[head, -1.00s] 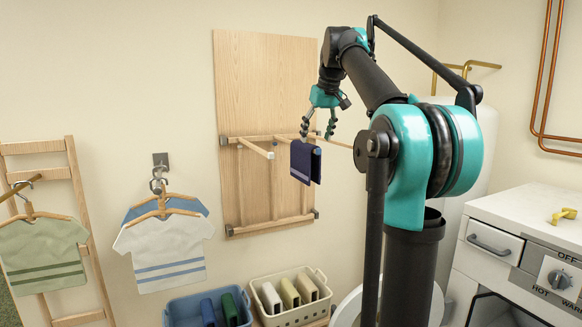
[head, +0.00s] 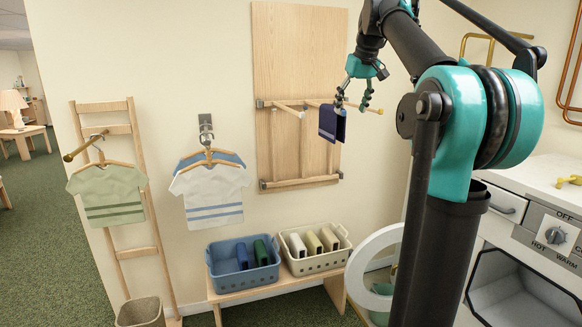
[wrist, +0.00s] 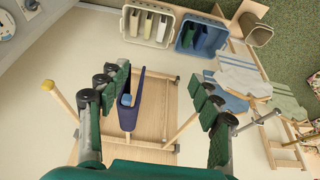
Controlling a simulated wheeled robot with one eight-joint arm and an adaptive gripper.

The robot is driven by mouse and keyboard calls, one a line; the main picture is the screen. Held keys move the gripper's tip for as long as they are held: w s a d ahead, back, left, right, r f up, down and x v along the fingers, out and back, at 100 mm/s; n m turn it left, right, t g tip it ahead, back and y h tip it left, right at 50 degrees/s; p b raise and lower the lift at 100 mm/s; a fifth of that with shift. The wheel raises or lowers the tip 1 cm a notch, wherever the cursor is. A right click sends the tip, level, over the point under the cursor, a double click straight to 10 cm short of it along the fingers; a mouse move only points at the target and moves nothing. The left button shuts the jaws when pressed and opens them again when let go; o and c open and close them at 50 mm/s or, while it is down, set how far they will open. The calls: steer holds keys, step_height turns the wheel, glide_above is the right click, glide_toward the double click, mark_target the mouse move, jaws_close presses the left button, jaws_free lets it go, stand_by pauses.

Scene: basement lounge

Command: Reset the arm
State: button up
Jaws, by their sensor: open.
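My gripper (head: 353,105) is open, fingers pointing down, at the wall rack, just above and beside a navy cloth (head: 328,122). The cloth hangs folded over a peg of the wooden wall rack (head: 300,30). In the wrist view, the fingers of my gripper (wrist: 165,98) are spread wide. My arm runs from the right foreground up and across to the rack.
A blue basket (head: 215,283) and a cream basket (head: 320,264) with folded cloths stand on a low bench (head: 285,284). A white shirt (head: 213,197) and a green shirt (head: 109,193) hang at left. A washer door (head: 360,270) stands open beside a white machine (head: 530,220).

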steer(key=s+f+m, duration=0.1)
steer(key=s+f, duration=0.3)
steer(key=f, duration=0.9)
steer(key=s+f+m, duration=0.1)
steer(key=s+f, duration=0.4)
steer(key=f, duration=0.8)
steer(key=s+f+m+h, duration=0.1)
steer(key=s+f, duration=2)
steer(key=f, duration=0.2)
steer(key=shift+s+d+f+m, duration=0.25)
steer(key=shift+s+d+m, duration=0.05)
